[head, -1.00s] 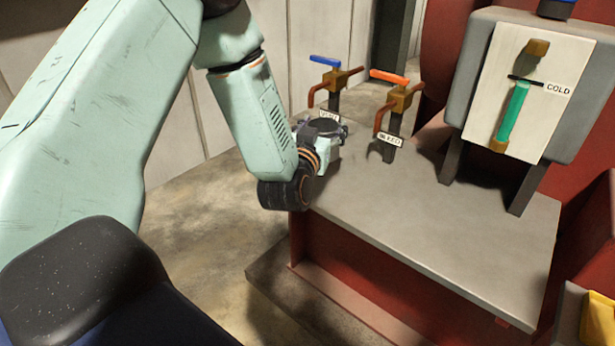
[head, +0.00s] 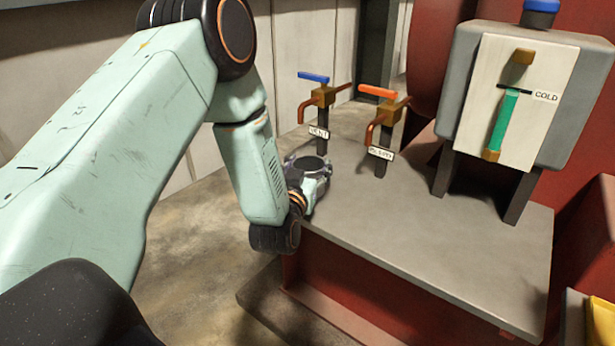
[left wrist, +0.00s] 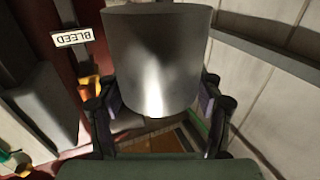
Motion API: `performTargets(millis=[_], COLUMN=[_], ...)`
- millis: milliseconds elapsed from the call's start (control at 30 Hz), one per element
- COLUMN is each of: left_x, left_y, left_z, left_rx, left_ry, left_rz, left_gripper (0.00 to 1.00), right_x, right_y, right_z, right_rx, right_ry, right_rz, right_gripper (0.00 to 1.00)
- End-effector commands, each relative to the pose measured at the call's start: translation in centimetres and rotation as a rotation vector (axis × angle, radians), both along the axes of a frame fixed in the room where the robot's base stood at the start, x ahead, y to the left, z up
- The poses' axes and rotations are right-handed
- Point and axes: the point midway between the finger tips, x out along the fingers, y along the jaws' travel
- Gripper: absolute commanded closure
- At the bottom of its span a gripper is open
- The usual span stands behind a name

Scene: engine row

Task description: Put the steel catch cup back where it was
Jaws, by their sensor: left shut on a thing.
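The steel catch cup (left wrist: 155,60) fills the upper middle of the left wrist view, between the two fingers of my left gripper (left wrist: 160,105). The gripper is shut on it. In the head view, my left gripper (head: 309,178) is at the left edge of the grey bench top, and the cup's dark round mouth (head: 309,163) faces up. The cup is in front of the blue-handled VENT valve (head: 322,97) and left of the orange-handled valve (head: 385,108). Whether the cup touches the bench is hidden. My right gripper is not in view.
The grey bench top (head: 440,240) is clear to the right of the cup. A grey box with a green sight glass (head: 509,120), marked COLD, stands on legs at the back right. A yellow thing (head: 603,318) shows at the lower right edge. The BLEED label (left wrist: 72,37) shows in the left wrist view.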

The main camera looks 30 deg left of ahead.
Motion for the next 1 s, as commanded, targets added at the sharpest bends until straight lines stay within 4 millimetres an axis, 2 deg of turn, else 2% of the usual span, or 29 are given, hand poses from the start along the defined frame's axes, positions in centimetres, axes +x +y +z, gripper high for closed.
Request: performTargets(millis=[33,133,567,600,833,1000], left_x=[0.0,0.0,0.0,0.0,0.0,0.0], left_y=[0.0,0.1,0.2,0.2,0.2,0.2], left_z=[-1.1,-2.3,-2.8,-2.8,-2.7,-2.7], left_rx=[0.000,0.000,0.000,-0.001,-0.001,-0.001], left_ry=[0.002,0.002,0.001,0.002,0.002,0.002], left_rz=[-0.001,-0.001,0.000,0.000,0.000,0.000], left_gripper=[0.68,0.68,0.68,0.31,0.12,0.10], right_x=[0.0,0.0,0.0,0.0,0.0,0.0], right_y=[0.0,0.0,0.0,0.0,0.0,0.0], right_z=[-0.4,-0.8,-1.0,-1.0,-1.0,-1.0], right_rx=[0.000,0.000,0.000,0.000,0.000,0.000], right_ry=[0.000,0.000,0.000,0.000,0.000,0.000], right_rz=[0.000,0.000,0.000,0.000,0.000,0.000], right_gripper=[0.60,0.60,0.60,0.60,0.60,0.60])
